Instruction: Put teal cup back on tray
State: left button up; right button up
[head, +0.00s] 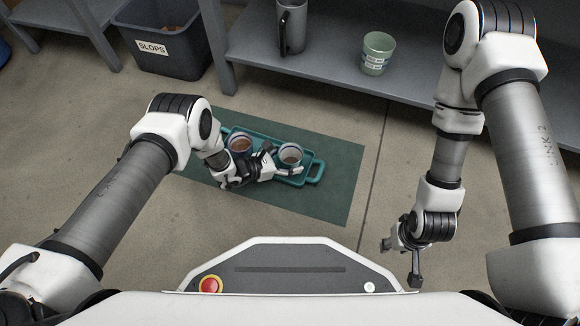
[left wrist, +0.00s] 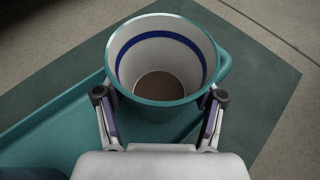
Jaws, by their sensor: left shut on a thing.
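The teal cup (head: 290,153) has a white inside with a blue band and a little brown content at the bottom. My left gripper (head: 283,172) is shut on it; the left wrist view shows the cup (left wrist: 165,50) between the two fingers, upright, its handle to the right. The cup is at the right part of the teal tray (head: 315,172), whose surface also shows in the left wrist view (left wrist: 50,125). I cannot tell whether its base touches the tray. My right gripper (head: 402,262) is open and empty, off to the right above the floor.
Another cup (head: 240,142) with brown content stands at the tray's left. The tray lies on a dark green mat (head: 335,205) on the floor. A grey shelf (head: 330,72) behind holds a dark pitcher (head: 291,27) and a pale green cup (head: 376,55). A slops bin (head: 160,55) stands back left.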

pick_arm(q)
notch_tip(320, 180, down, 2)
jog(key=shift+r, duration=0.3)
jog(key=shift+f, duration=0.1)
pick_arm(e)
jog(key=shift+w+f, duration=0.25)
jog(key=shift+f, duration=0.5)
pick_arm(q)
jog(key=o, duration=1.5)
jog(key=shift+f, duration=0.1)
jog(key=shift+c, duration=0.2)
jog(key=shift+s+a+r+p, duration=0.1)
jog(key=shift+a+r+p, duration=0.1)
jog(key=shift+r+p, duration=0.15)
jog(key=p+v, duration=0.6)
jog(key=v, duration=0.5)
jog(key=shift+d, duration=0.1)
jog(key=shift+s+a, duration=0.2)
jog(key=shift+a, duration=0.1)
pick_arm(e)
notch_tip(320, 180, up, 7)
jog(key=s, duration=0.1)
jog(key=shift+f, duration=0.2)
